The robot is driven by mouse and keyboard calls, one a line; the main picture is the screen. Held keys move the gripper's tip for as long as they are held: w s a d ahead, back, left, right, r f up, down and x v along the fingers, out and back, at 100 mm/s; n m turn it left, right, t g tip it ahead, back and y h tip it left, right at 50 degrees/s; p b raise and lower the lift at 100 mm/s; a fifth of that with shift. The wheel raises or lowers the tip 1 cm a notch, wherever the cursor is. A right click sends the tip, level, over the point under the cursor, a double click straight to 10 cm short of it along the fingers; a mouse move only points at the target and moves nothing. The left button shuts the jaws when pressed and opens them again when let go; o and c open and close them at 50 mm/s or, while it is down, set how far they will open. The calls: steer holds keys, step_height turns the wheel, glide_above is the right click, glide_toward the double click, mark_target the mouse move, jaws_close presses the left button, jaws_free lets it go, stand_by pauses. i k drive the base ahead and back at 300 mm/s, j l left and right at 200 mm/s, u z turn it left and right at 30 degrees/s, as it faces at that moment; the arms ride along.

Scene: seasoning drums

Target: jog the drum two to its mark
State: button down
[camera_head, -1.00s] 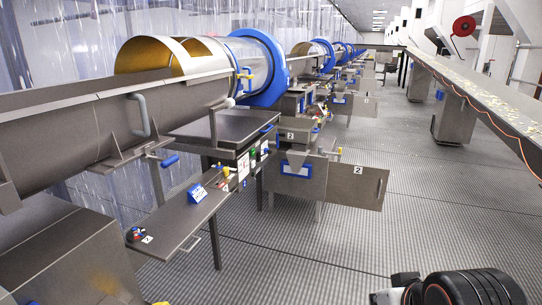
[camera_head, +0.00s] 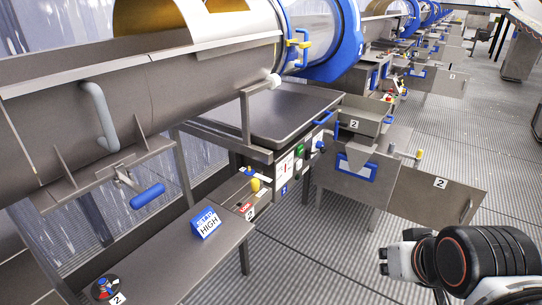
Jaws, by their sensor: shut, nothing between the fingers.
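A big drum with a blue ring (camera_head: 338,38) and an amber inside (camera_head: 228,6) lies at the top, above a bench with several "2" tags. A yellow and blue fitting (camera_head: 300,44) sits beside the ring; I cannot tell which part is the mark. A control face (camera_head: 292,165) with green and dark buttons is under the tray. A small box with a yellow knob (camera_head: 255,184) is left of it. A round red and blue control (camera_head: 105,288) tagged "2" sits at the lower left. My gripper (camera_head: 384,261) looks shut and empty at the lower right, apart from all controls.
A blue sign reading "HIGH" (camera_head: 205,223) stands on the grey shelf (camera_head: 165,262). A hinged panel tagged "2" (camera_head: 430,196) juts out at the right. The ribbed floor (camera_head: 340,260) is clear in front.

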mark_target(299, 164)
steer(key=i+u, duration=0.35)
steer(key=i+l+u, duration=0.1)
steer(key=i+u, duration=0.25)
